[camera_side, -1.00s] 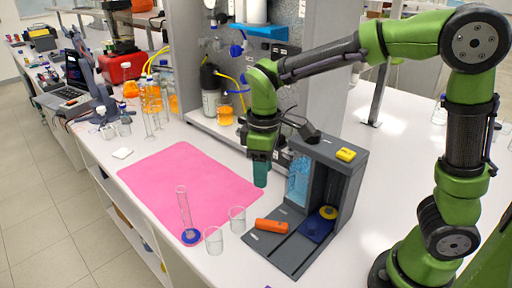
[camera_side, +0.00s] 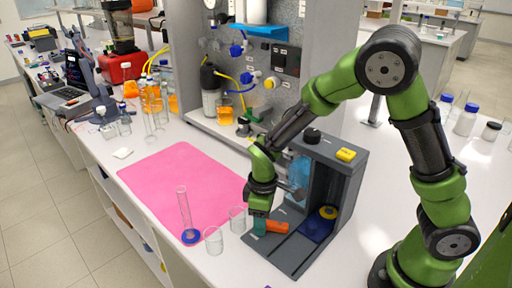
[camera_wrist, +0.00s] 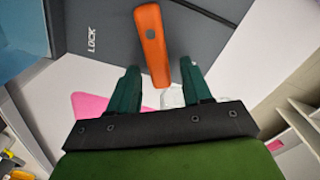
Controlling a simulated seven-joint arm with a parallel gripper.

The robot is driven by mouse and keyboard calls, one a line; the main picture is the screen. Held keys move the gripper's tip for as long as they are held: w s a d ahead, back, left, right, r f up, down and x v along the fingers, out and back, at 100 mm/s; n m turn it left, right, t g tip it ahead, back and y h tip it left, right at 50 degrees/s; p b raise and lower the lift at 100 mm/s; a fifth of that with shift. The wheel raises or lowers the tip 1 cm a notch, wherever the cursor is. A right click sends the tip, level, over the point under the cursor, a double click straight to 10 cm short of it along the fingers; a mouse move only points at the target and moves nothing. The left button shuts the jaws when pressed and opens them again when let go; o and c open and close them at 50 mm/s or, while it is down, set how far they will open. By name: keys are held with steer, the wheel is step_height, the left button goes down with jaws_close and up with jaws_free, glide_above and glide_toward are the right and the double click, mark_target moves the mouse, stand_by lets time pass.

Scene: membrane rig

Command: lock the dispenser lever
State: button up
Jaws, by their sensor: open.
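The dispenser (camera_side: 340,170) is a dark grey stand with a flat base and an upright housing. Its orange lever (camera_side: 276,226) lies over the front left of the base. In the wrist view the lever (camera_wrist: 151,45) runs from the top down to between the fingertips, nearer the right finger. The word LOCK (camera_wrist: 91,38) is printed on the base left of it. My gripper (camera_side: 258,222) is low at the lever's left end. In the wrist view my gripper (camera_wrist: 157,75) is open, with a green finger on each side of the lever's near end. Contact cannot be told.
Two glass beakers (camera_side: 214,241) and a glass cylinder with a blue foot (camera_side: 190,236) stand just left of my gripper. A pink mat (camera_side: 180,175) lies behind them.

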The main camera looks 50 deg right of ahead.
mark_target(274, 218)
steer(key=shift+c, duration=0.5)
jaws_close()
steer(key=shift+d+m, duration=0.1)
steer(key=shift+m, duration=0.2)
steer(key=m, duration=0.1)
steer(key=d+m, duration=0.1)
steer(key=m, duration=0.1)
steer(key=d+m, duration=0.1)
steer(key=m, duration=0.1)
steer(key=shift+w, duration=0.3)
steer(key=m, duration=0.1)
steer(key=d+m, duration=0.1)
steer(key=m, duration=0.1)
steer(key=shift+s+d+m, duration=0.1)
steer(key=shift+d+m, duration=0.05)
steer(key=shift+m, duration=0.15)
steer(key=shift+s+d+m, duration=0.1)
steer(key=shift+d+m, duration=0.15)
steer(key=shift+m, duration=0.45)
steer(key=shift+s+d+m, duration=0.1)
steer(key=shift+d+m, duration=0.1)
steer(key=shift+m, duration=0.5)
steer(key=shift+o, duration=0.5)
jaws_free()
